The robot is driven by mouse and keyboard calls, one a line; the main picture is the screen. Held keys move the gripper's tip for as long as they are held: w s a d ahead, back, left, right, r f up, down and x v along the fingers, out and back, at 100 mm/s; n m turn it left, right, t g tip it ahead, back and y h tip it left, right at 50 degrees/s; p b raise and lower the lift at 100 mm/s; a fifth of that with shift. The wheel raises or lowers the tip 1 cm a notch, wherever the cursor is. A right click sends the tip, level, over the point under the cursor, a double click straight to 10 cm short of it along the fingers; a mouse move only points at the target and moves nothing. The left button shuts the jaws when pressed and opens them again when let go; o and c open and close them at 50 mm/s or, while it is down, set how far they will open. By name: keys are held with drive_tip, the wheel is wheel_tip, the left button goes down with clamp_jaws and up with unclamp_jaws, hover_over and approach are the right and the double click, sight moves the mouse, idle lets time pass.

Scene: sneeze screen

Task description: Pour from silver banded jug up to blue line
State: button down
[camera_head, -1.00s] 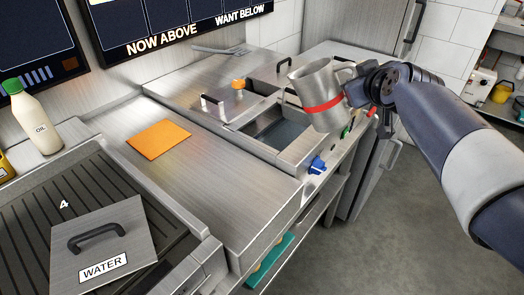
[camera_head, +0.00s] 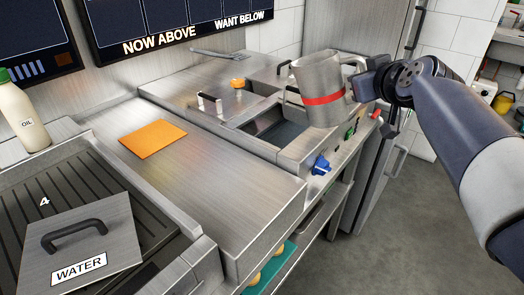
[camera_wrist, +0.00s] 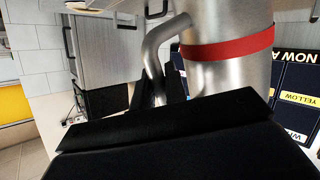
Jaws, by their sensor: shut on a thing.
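A silver jug (camera_head: 316,78) with a red band is held in the air above the right part of the steel counter, near an open well. It is close to upright, leaning slightly. My gripper (camera_head: 362,82) is at its right side, shut on its handle. In the wrist view the jug (camera_wrist: 228,75) fills the upper right, and its bent handle (camera_wrist: 152,45) runs down behind the dark gripper body. The fingertips are mostly hidden. The jug's inside is hidden. No blue line shows in these views.
An open rectangular well (camera_head: 275,132) lies below and left of the jug. A blue knob (camera_head: 321,165) sits on the counter front. An orange square (camera_head: 153,139) lies on the flat steel top. A lid labelled WATER (camera_head: 85,245) rests on the ribbed grill. An oil bottle (camera_head: 24,118) stands at left.

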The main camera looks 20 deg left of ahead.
drive_tip(key=shift+a+f+m+t+y+b, duration=0.1)
drive_tip(key=shift+f+m+t+y+b, duration=0.3)
drive_tip(key=shift+b, duration=0.9)
drive_tip(key=shift+f+m+b, duration=0.1)
drive_tip(key=shift+f+b, duration=0.45)
drive_tip(key=shift+b, duration=1.1)
drive_tip(key=shift+r, duration=0.15)
drive_tip(key=shift+a+f+m+b, duration=0.15)
drive_tip(key=shift+f+m+b, duration=0.15)
drive_tip(key=shift+f+b, duration=0.65)
drive_tip(key=b, duration=0.1)
drive_tip(key=y+b, duration=0.1)
drive_tip(key=b, duration=0.1)
drive_tip(key=shift+a+f+m+t+b, duration=0.2)
drive_tip(key=shift+f+m+t+b, duration=0.1)
drive_tip(key=shift+f+m, duration=0.1)
drive_tip(key=shift+a+b, duration=0.1)
drive_tip(key=shift+b, duration=0.3)
drive_tip(key=shift+r, duration=0.2)
